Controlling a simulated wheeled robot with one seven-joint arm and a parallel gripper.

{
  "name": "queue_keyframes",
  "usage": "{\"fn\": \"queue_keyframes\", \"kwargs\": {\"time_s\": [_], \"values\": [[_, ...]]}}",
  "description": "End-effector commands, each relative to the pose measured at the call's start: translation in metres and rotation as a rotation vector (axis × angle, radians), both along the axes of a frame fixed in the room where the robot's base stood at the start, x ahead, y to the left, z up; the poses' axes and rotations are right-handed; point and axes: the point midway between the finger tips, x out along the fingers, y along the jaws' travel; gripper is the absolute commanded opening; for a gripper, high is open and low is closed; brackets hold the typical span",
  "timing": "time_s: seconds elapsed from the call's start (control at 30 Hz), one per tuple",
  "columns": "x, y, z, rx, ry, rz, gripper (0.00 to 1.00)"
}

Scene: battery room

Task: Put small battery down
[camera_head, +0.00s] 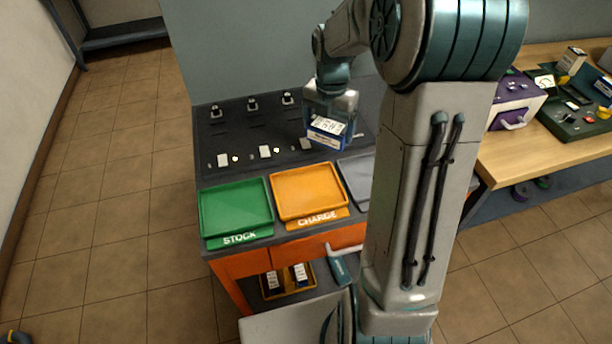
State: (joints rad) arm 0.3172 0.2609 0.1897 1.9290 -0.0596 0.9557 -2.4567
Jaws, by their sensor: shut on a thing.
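The small battery (328,131) is a blue block with a white printed label. My gripper (329,118) is shut on it and holds it above the dark panel, behind the trays. The battery looks slightly tilted, and how high it is above the panel is hard to tell. The green STOCK tray (236,238) and the orange CHARGE tray (317,217) lie empty at the front of the bench. A grey tray (356,180) to their right is partly hidden by my arm.
The dark panel (222,135) carries several small fittings and white labels. A drawer (327,246) and a lower yellow bin (287,281) with batteries are below. At right, a wooden table (508,156) holds a purple box (516,98) and a green case (580,122).

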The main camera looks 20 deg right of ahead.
Motion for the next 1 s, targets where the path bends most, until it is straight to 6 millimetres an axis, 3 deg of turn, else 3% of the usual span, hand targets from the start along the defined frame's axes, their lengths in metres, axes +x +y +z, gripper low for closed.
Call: {"fn": "queue_keyframes", "kwargs": {"time_s": [0.4, 0.6, 0.83, 1.0], "values": [[-0.056, 0.061, -0.048, 0.000, 0.001, 0.003, 0.46], [-0.064, 0.068, -0.058, 0.001, 0.001, -0.001, 0.46], [-0.064, 0.069, -0.088, 0.001, 0.004, 0.001, 0.46], [-0.063, 0.068, -0.096, 0.000, -0.001, 0.000, 0.46]]}}
